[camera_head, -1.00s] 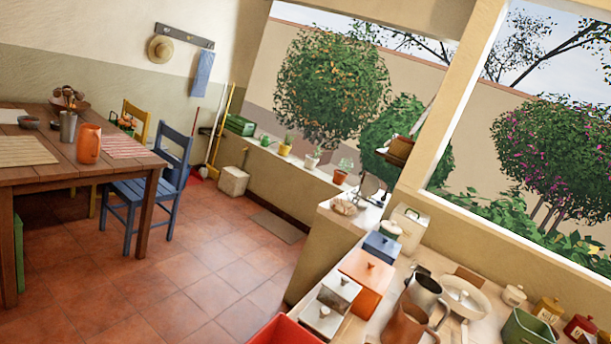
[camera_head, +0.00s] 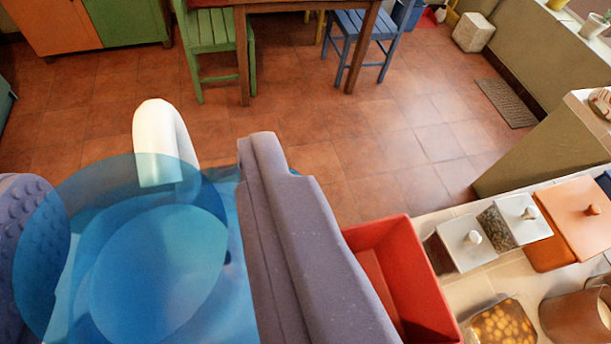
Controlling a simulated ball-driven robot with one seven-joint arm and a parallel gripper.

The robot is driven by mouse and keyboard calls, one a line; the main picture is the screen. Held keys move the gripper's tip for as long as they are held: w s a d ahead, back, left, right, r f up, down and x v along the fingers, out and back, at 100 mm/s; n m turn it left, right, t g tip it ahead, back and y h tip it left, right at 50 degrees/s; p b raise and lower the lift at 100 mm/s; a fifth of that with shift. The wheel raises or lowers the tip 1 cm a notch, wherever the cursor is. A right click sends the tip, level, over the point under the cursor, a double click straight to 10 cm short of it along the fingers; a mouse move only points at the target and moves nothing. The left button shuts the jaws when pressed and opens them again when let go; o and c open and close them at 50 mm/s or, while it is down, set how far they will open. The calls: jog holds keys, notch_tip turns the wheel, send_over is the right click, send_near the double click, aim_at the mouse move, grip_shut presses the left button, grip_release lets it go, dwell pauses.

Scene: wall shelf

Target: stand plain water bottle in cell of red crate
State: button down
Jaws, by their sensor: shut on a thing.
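A translucent blue bottle (camera_head: 150,270), the plain water bottle, fills the lower left of the view, very close to the camera. My gripper (camera_head: 150,250) has its grey-purple fingers on either side of it and is shut on it. The bottle's lower parts run out of the picture. The red crate (camera_head: 425,265) is to the right of the gripper, at the counter's edge. The right finger hides part of the crate, and I cannot make out its cells. The bottle is apart from the crate in the picture.
Lidded square jars (camera_head: 465,245), an orange canister (camera_head: 580,215) and a brown pot (camera_head: 575,320) crowd the counter right of the crate. A white curved piece (camera_head: 163,145) shows behind the bottle. Open tiled floor (camera_head: 310,110) lies beyond, with a green chair (camera_head: 215,45) and a table.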

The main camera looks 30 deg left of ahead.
jog(key=shift+d+r, duration=0.1)
dwell(0.3)
jog(key=shift+s+f, duration=0.15)
jog(key=shift+f, duration=0.45)
jog(key=shift+f+b, duration=1.75)
jog(key=shift+f, duration=0.6)
jog(key=shift+r+p, duration=0.1)
jog(key=shift+p, duration=0.55)
